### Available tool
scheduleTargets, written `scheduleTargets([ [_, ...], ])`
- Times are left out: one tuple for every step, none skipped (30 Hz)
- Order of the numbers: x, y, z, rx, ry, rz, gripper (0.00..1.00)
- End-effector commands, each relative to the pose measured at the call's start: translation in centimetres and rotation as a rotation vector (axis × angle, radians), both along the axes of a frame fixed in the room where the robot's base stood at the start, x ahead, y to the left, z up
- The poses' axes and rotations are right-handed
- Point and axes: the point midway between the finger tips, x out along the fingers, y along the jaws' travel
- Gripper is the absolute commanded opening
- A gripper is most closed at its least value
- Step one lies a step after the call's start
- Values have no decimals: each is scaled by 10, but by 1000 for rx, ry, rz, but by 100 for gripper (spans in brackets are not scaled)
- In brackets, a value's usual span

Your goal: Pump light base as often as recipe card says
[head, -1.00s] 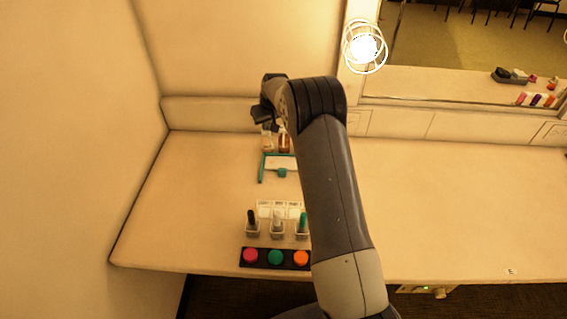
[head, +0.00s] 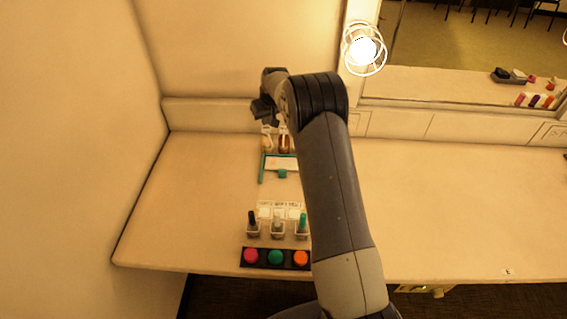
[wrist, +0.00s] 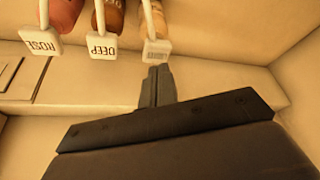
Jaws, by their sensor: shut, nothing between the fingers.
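The light base bottle (head: 266,144) stands at the back left of the counter, left of the amber deep bottle (head: 285,144). In the wrist view, the light bottle's white pump head (wrist: 156,50) has a blurred label; beside it are the pump heads marked DEEP (wrist: 103,46) and ROSE (wrist: 40,42). My gripper (wrist: 157,82) is shut and empty, its tips close to the light pump head; I cannot tell whether they touch. In the head view my gripper (head: 262,110) is above the bottles. No readable recipe card shows; a white panel with teal edging (head: 280,163) lies before the bottles.
A black strip (head: 275,258) with pink, green and orange discs lies at the front edge. A wall bounds the left; the counter (head: 440,210) right of my arm is clear.

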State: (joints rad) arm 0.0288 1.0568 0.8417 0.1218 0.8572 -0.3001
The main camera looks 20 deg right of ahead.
Motion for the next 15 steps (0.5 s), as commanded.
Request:
scheduleTargets([
  [0,0,0,0,0,0,0],
  [0,0,0,0,0,0,0],
  [0,0,0,0,0,0,0],
  [0,0,0,0,0,0,0],
  [0,0,0,0,0,0,0],
  [0,0,-1,0,0,0,0],
  [0,0,-1,0,0,0,0],
  [0,0,-2,0,0,0,0],
  [0,0,-3,0,0,0,0],
  [0,0,-4,0,0,0,0],
  [0,0,-6,0,0,0,0],
  [0,0,-7,0,0,0,0],
  [0,0,-8,0,0,0,0],
  [0,0,-9,0,0,0,0],
  [0,0,-11,0,0,0,0],
])
